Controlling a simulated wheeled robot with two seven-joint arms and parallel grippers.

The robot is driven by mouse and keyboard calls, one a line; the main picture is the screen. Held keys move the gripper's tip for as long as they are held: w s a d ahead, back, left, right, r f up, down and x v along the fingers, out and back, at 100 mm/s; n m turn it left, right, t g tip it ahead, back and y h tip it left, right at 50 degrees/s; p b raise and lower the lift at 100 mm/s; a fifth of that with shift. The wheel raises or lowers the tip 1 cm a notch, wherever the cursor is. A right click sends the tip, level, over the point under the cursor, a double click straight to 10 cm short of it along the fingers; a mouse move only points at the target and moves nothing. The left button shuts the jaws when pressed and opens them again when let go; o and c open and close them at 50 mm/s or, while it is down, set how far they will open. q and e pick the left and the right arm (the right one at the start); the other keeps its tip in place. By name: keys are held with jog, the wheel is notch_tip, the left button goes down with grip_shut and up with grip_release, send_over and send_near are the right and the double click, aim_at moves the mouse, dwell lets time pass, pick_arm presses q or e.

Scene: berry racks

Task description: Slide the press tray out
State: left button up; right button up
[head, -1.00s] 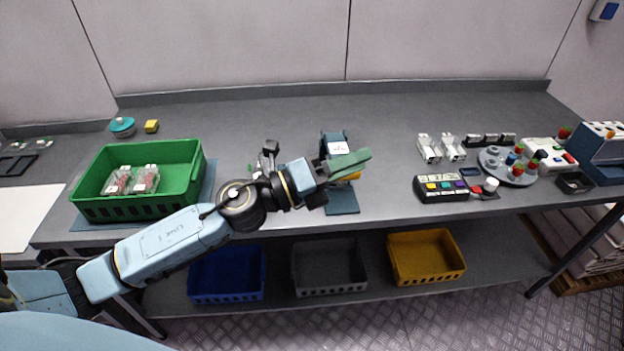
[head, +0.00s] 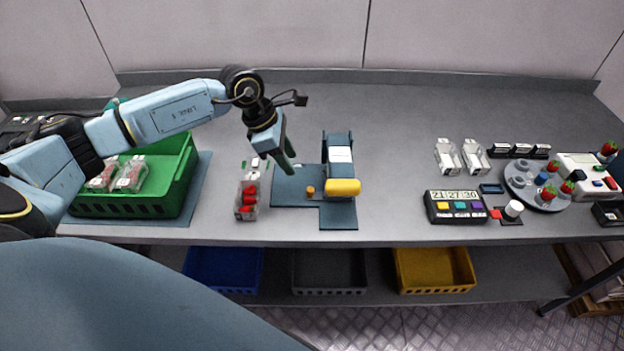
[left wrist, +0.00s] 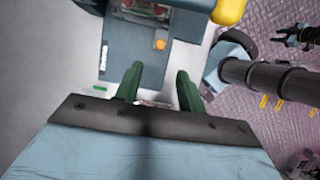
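The press (head: 340,150) is a blue-grey stand with a yellow handle (head: 343,187) at mid-table. Its tray and base, flat dark plates (head: 290,190), extend to the left and front, with a small orange knob (head: 310,190). The knob also shows in the left wrist view (left wrist: 160,44), below a clear pack with red in it (left wrist: 145,10) at the press. My left gripper (head: 288,160) hangs above the left part of the plate. Its two green fingers (left wrist: 158,72) stand apart in the left wrist view. I see no right gripper in the head view.
A clear pack of red berries (head: 248,195) lies just left of the plate. A green crate (head: 180,180) with packs stands farther left, partly behind my arm. A keypad box (head: 455,207) and a round berry stand (head: 537,185) are right. The table behind the press is clear.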

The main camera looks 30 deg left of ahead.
aim_at(309, 189)
pick_arm(q)
jog(key=x, duration=0.6)
jog(key=shift+d, duration=0.1)
jog(key=x, duration=0.4)
jog(key=shift+p, duration=0.3)
jog(key=shift+w+d+f, duration=0.15)
jog(key=shift+w+f, duration=0.05)
jog(key=shift+f, duration=0.4)
jog(key=shift+c, duration=0.4)
jog(key=c, duration=0.7)
grip_shut()
pick_arm(e)
jog(key=shift+s+r, duration=0.15)
jog(key=shift+s, duration=0.45)
jog(key=shift+s+r, duration=0.15)
jog(key=shift+s, duration=0.45)
